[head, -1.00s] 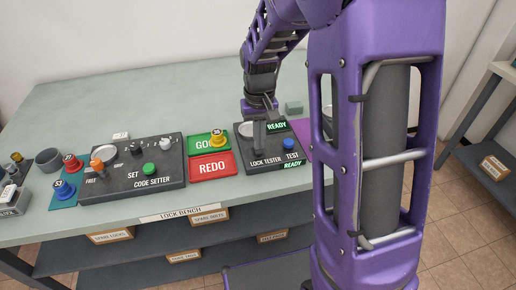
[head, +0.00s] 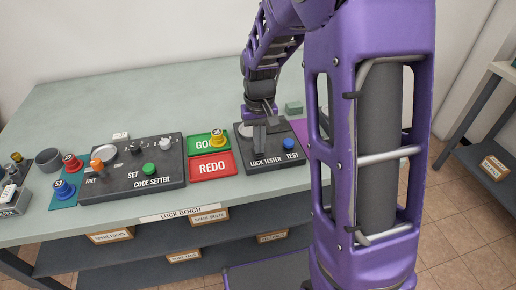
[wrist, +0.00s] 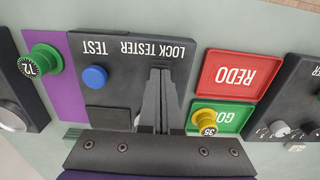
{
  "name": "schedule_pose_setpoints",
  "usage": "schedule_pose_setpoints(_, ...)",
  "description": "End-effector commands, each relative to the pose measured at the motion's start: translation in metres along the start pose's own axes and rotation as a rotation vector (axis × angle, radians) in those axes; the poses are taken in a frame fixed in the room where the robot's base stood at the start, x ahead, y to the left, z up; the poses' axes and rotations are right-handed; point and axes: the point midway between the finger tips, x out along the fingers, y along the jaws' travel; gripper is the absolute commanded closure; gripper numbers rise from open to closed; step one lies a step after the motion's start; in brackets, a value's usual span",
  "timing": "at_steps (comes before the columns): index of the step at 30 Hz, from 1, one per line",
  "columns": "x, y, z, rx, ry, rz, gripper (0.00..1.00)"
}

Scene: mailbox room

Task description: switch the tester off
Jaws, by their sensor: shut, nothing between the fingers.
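The lock tester (head: 268,164) is a dark box on the bench, with a blue TEST button (head: 289,144). The tester also fills the middle of the wrist view (wrist: 128,67), where its button (wrist: 95,77) is clear of my fingers. Its display panel (wrist: 107,119) is dark, and no READY sign is lit. My gripper (head: 259,149) is shut and empty, pointing down over the tester's left part. In the wrist view my gripper (wrist: 160,72) covers part of the tester beside its lettering. I see no switch; whatever lies under the fingers is hidden.
Left of the tester are a green GO tray (head: 199,146) with a yellow lock (head: 217,140) and a red REDO tray (head: 211,166). The code setter (head: 130,165) stands farther left. A purple mat (wrist: 67,80) with a green lock (wrist: 42,61) lies on the other side.

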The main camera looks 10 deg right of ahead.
Motion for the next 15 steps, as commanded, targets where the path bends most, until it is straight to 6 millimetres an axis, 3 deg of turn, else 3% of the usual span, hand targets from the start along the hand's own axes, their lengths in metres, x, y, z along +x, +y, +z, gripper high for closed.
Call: schedule_pose_setpoints(15, -0.033, 0.000, 0.000, 0.000, 0.000, 0.000, 1.00)
